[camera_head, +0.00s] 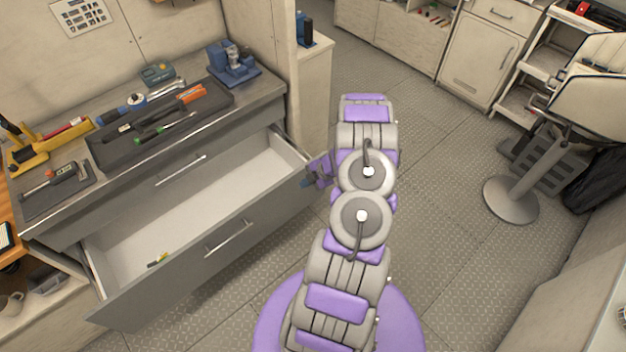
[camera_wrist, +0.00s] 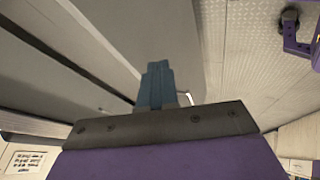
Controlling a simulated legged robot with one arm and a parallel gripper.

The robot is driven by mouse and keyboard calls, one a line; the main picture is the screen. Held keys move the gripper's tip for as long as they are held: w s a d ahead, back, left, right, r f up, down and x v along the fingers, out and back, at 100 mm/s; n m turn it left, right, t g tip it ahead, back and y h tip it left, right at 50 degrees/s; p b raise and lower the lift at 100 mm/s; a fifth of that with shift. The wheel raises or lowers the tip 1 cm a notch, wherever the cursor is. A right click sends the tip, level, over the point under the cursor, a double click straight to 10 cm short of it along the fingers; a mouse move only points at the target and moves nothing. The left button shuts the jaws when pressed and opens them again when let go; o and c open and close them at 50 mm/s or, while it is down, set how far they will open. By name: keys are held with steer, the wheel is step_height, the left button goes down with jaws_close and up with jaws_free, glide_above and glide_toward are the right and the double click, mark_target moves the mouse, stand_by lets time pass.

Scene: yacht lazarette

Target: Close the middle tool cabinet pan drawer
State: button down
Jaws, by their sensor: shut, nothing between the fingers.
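The open pan drawer (camera_head: 196,262) is pulled well out of the grey tool cabinet in the head view. My gripper (camera_head: 308,182) is by the right end of the open drawer's front, partly hidden by my arm. In the wrist view its blue fingers (camera_wrist: 156,85) are together and empty, with grey panels close by. I cannot tell whether they touch the drawer.
The worktop holds a dark tool tray (camera_head: 165,125), a blue vise (camera_head: 232,64) and several hand tools. A pale post and cabinet (camera_head: 312,95) stand right of the tool cabinet. A round-based stool (camera_head: 511,200) is at right. The tread-plate floor (camera_head: 440,160) between is clear.

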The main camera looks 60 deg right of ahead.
mark_target(287, 184)
steer(key=w, duration=0.1)
steer(key=w+f, duration=0.1)
steer(key=w, duration=0.1)
steer(key=w+b, duration=0.1)
steer(key=w, duration=0.1)
steer(key=shift+w+d+f, duration=0.1)
steer(key=shift+f, duration=0.3)
